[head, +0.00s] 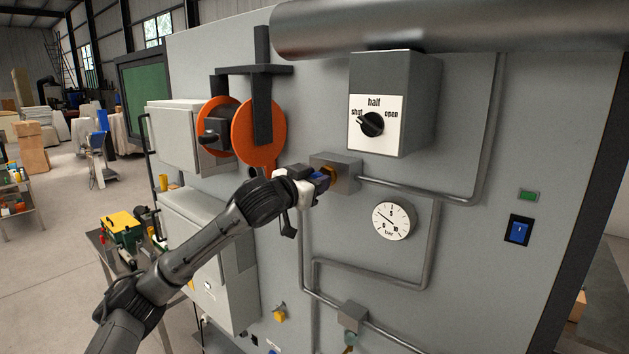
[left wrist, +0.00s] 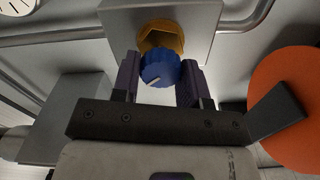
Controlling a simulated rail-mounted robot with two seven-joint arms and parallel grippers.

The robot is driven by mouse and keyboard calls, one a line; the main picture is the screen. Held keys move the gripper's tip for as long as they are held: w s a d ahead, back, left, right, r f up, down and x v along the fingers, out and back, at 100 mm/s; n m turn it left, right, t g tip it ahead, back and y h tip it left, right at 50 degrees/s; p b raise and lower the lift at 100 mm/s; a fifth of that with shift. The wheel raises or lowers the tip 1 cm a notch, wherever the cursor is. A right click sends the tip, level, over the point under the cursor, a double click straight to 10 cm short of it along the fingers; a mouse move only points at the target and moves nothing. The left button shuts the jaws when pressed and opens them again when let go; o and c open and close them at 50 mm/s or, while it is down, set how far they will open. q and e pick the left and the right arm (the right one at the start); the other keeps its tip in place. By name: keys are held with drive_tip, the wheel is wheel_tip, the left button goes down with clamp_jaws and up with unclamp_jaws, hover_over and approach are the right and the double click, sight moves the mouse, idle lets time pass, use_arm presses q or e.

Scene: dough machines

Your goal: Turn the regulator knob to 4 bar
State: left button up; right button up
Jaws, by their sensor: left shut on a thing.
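The regulator knob (left wrist: 157,68) is blue with a white mark, and sits in front of a brass collar (left wrist: 161,38) on a grey block (head: 337,172). My left gripper (left wrist: 158,78) is shut on the knob, with one dark finger on each side of it. In the head view the gripper (head: 322,178) hides most of the knob. A round white pressure gauge (head: 392,220) marked "bar" is on the panel to the right of and below the block. Its needle is too small to read surely. My right gripper is not in view.
A selector box (head: 373,122) marked shut, half and open is above right of the gripper. Orange discs (head: 265,150) with a dark bracket are to its left. Pipes (head: 430,193) run across the panel. A blue switch (head: 518,230) is at the far right.

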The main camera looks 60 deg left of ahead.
use_arm(q)
drive_tip(key=m, duration=0.5)
drive_tip(key=shift+d+b, duration=0.1)
drive_tip(key=shift+b, duration=0.25)
drive_tip(key=o, duration=0.9)
